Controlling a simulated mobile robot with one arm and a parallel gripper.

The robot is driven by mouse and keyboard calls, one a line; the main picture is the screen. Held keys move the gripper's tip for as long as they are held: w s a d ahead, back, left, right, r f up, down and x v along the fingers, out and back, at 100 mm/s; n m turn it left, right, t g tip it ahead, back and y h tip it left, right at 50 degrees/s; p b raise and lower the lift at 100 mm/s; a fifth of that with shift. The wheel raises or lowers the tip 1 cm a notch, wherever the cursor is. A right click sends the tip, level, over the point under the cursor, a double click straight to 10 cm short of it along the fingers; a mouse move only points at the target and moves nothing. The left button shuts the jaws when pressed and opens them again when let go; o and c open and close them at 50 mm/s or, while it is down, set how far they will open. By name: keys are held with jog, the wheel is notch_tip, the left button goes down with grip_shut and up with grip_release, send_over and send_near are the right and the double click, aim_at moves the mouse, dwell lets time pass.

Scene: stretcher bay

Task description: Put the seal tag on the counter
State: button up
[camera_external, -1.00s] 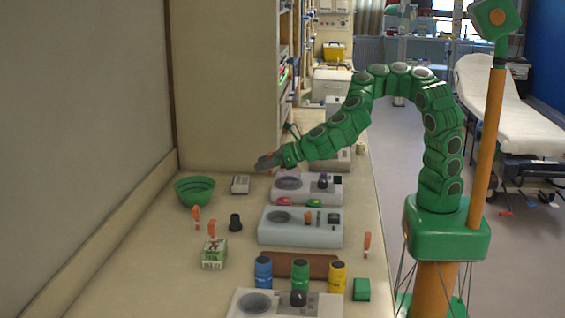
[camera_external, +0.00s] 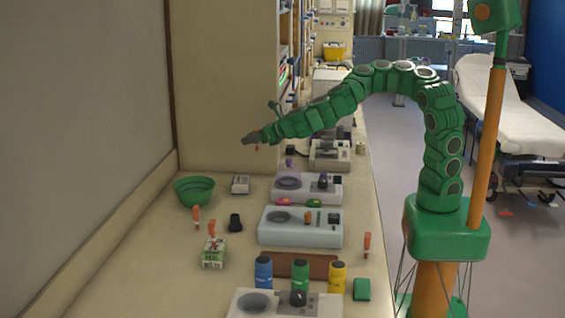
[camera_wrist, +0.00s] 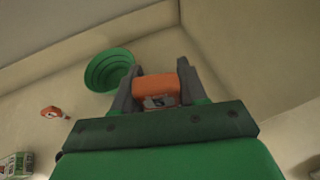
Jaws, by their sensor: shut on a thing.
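My gripper (camera_external: 249,140) is raised above the far end of the counter (camera_external: 155,262), in front of the tall cabinet. It is shut on an orange seal tag, which shows between the fingers in the wrist view (camera_wrist: 155,90). In the external view a small strip of the tag (camera_external: 257,147) hangs below the gripper. The tag is clear of the counter. Similar orange tags stand on the counter, one at the left (camera_external: 196,213), one near the box (camera_external: 212,228) and one at the right edge (camera_external: 367,244).
A green bowl (camera_external: 194,190) stands at the counter's left and shows in the wrist view (camera_wrist: 109,70). A small pale box (camera_external: 240,185), a black cup (camera_external: 235,222), a green-white carton (camera_external: 214,253) and several pale devices (camera_external: 300,238) stand around. The front left of the counter is clear.

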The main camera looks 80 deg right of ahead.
jog(key=s+d+f+m+g+h, duration=0.3)
jog(key=s+d+m, duration=0.1)
jog(key=d, duration=0.4)
jog(key=s+d+f+m+g+h, duration=0.25)
jog(key=s+d, duration=0.25)
jog(key=d, duration=0.4)
jog(key=s+d+f+m+g+h, duration=0.3)
jog(key=s+d+m+h, duration=0.1)
jog(key=d, duration=0.4)
jog(key=shift+t+y, duration=0.25)
jog(key=shift+s+a+f, duration=0.1)
jog(key=shift+f, duration=1.85)
jog(key=shift+s+a+f, duration=0.1)
jog(key=shift+f, duration=1.85)
jog(key=shift+d, duration=0.1)
jog(key=o, duration=0.5)
jog(key=shift+f, duration=0.1)
jog(key=shift+o, duration=1.1)
